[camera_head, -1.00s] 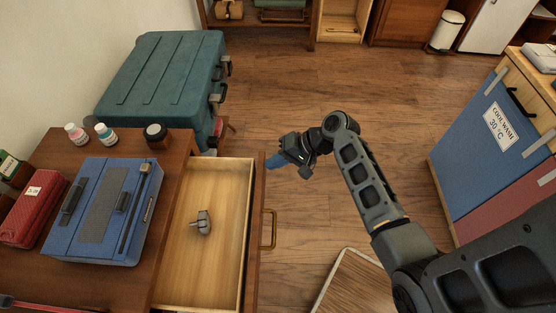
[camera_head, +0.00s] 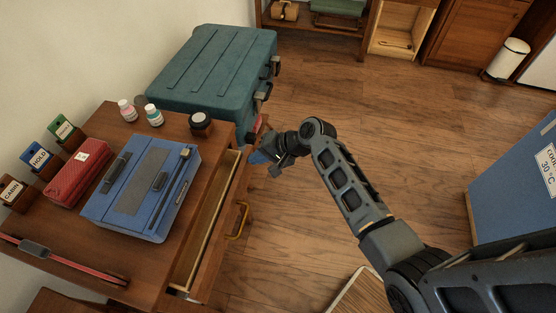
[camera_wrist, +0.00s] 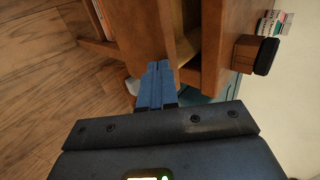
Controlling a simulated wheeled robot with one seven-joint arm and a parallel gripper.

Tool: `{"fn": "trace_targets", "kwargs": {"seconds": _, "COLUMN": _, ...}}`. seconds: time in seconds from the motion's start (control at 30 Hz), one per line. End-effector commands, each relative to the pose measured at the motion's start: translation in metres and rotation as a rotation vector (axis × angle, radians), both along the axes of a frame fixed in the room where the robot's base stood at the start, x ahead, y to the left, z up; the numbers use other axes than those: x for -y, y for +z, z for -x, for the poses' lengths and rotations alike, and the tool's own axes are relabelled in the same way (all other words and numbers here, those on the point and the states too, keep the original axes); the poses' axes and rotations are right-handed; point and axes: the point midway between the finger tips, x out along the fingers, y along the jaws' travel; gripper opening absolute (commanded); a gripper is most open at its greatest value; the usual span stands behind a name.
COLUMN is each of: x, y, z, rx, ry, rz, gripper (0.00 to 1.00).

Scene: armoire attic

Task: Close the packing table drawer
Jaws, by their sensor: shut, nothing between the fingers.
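The packing table (camera_head: 112,232) stands at the left in the head view. Its drawer (camera_head: 222,226) is partly open, with a narrow strip of its light wooden inside showing past the tabletop edge. A brass handle (camera_head: 239,221) is on the drawer front. My gripper (camera_head: 258,158) is at the far end of the drawer front, on its outer side. In the wrist view the blue fingers (camera_wrist: 156,86) are shut with nothing between them, and their tips are at the wooden drawer front (camera_wrist: 152,30). Whether they touch it is hard to tell.
A teal trunk (camera_head: 213,72) stands behind the table. The wooden floor (camera_head: 330,90) to the right is mostly clear.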

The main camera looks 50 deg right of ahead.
Motion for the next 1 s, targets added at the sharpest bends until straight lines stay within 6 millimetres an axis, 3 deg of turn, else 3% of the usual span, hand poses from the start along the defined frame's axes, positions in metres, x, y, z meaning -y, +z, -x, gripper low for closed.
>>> {"fn": "trace_targets", "kwargs": {"seconds": 0.13, "x": -0.01, "y": 0.0, "z": -0.017, "rx": 0.0, "ry": 0.002, "rz": 0.001, "gripper": 0.0}}
{"fn": "trace_targets", "kwargs": {"seconds": 0.37, "x": -0.016, "y": 0.0, "z": -0.028, "rx": 0.0, "ry": 0.0, "rz": 0.0, "gripper": 0.0}}
{"fn": "trace_targets", "kwargs": {"seconds": 0.8, "x": -0.016, "y": 0.001, "z": -0.027, "rx": 0.0, "ry": 0.0, "rz": 0.0, "gripper": 0.0}}
{"fn": "trace_targets", "kwargs": {"seconds": 1.0, "x": -0.008, "y": 0.015, "z": -0.014, "rx": 0.001, "ry": -0.001, "rz": 0.001, "gripper": 0.0}}
